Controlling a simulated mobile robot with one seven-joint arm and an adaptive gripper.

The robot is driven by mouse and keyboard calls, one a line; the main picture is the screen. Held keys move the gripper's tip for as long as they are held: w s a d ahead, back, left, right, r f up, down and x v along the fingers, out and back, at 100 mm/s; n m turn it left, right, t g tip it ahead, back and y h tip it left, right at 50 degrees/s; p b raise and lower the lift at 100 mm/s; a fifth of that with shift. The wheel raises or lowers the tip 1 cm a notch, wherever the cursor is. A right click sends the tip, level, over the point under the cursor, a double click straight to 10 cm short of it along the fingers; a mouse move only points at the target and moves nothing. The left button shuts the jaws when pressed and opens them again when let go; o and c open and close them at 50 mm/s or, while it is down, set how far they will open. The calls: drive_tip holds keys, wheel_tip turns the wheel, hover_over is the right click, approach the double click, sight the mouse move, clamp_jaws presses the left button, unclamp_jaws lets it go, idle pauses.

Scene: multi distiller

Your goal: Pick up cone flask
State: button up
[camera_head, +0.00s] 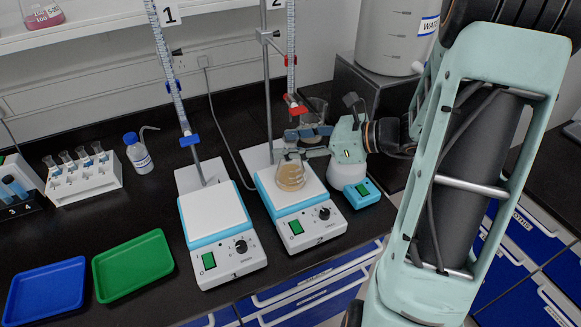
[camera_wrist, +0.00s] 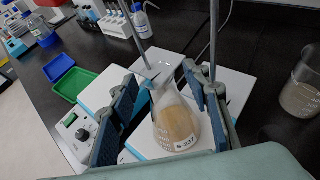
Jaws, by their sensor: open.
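The cone flask (camera_head: 291,173) holds a tan liquid and stands upright on the white top of the right-hand stirrer (camera_head: 310,187), beside the stand marked 2. In the wrist view the cone flask (camera_wrist: 175,125) shows large, with a label reading S-237. My gripper (camera_head: 301,143) reaches in from the right at the flask's upper part. In the wrist view my gripper (camera_wrist: 160,100) is open, with one dark pad on each side of the flask. A gap shows between the pads and the glass.
Burette stands rise close to the flask. A second stirrer (camera_head: 215,212) stands at left, with a green tray (camera_head: 132,265) and a blue tray (camera_head: 45,292) farther left. A beaker (camera_wrist: 300,95) is at the right in the wrist view. A wash bottle (camera_head: 138,155) stands behind.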

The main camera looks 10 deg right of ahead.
drive_tip(key=shift+a, duration=0.1)
drive_tip(key=shift+c, duration=0.2)
clamp_jaws()
drive_tip(key=shift+r, duration=0.1)
idle(0.4)
